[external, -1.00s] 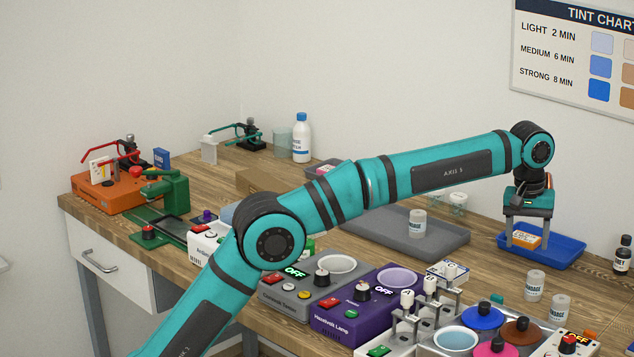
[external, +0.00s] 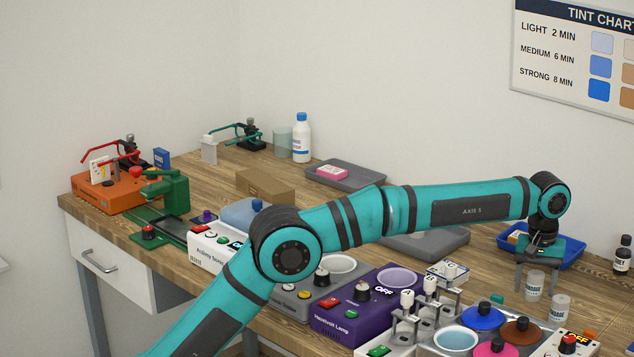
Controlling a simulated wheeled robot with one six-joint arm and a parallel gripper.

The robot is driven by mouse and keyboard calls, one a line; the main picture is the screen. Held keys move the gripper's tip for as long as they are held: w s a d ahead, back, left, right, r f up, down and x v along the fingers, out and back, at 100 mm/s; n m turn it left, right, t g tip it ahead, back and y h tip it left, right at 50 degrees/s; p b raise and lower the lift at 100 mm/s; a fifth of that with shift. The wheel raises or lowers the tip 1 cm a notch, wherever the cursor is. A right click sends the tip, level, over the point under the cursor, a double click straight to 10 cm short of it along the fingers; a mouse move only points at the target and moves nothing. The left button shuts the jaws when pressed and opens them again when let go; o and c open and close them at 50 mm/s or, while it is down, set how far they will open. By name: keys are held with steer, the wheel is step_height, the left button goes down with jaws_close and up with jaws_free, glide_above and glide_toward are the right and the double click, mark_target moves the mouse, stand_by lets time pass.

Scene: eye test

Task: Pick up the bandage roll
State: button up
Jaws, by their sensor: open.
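Two small white rolls with grey lettering, which look like bandage rolls, stand upright on the bench at the right. The left bandage roll (external: 535,287) is in line with my gripper (external: 536,286). The other bandage roll (external: 559,309) stands just to its right and nearer the camera. My gripper points down and is open, with one finger showing on each side of the left roll. I cannot tell from this view whether the fingers are level with the roll or behind it, or whether they touch it.
A blue tray (external: 571,257) lies behind my gripper, and a dark bottle (external: 622,256) stands right of it. A rack with several stirrers or stamps (external: 408,325), colored pots (external: 484,317) and a purple lamp unit (external: 345,312) crowd the front. A grey tray (external: 437,244) is partly hidden by my arm.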

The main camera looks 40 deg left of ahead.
mark_target(537, 273)
steer(key=shift+f, duration=0.2)
steer(key=c, duration=1.1)
steer(key=shift+o, duration=0.2)
steer(key=shift+r, duration=0.15)
step_height(537, 273, up, 10)
steer(key=shift+f, duration=0.15)
